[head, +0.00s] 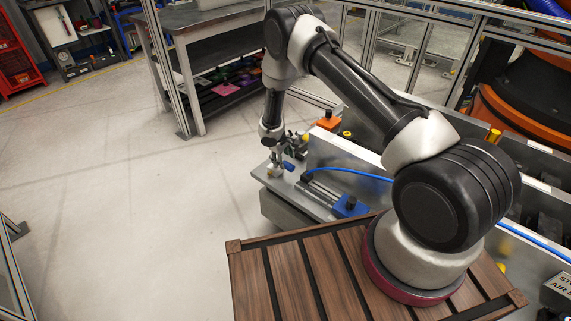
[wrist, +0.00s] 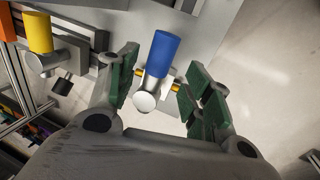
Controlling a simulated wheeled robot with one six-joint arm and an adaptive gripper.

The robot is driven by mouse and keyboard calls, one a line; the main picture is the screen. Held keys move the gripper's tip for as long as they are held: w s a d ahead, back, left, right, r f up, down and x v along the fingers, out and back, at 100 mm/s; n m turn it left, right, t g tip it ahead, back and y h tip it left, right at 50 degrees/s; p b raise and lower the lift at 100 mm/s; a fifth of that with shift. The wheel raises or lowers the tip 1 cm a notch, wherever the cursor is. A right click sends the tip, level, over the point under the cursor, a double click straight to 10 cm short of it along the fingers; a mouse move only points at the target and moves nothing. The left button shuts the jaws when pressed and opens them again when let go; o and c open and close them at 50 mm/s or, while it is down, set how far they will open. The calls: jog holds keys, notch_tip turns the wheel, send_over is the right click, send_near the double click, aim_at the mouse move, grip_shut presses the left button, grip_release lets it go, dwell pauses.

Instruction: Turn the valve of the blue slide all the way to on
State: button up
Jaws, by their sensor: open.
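The blue slide (head: 350,206) sits on the grey metal plate, with a blue hose beside it. A valve with a blue cylindrical handle (wrist: 164,55) and a silver round end (wrist: 145,101) shows in the wrist view. The blue handle also shows in the head view (head: 289,166), just below my gripper (head: 275,143). In the wrist view my gripper (wrist: 158,75) is open, its green-padded fingers on either side of the valve. A gap shows on each side of the handle. Small yellow parts show at both sides of the valve.
A second valve with a yellow handle (wrist: 39,32) stands to the left in the wrist view. An orange block (head: 328,120) stands on the drive unit behind my gripper. Metal walls of the unit (head: 345,158) rise right of the gripper. Open floor lies to the left.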

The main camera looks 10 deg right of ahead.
aim_at(286, 163)
jog(key=x, duration=0.4)
jog(key=shift+w+f, duration=0.1)
jog(key=shift+f, duration=0.2)
jog(key=shift+d, duration=0.1)
grip_shut()
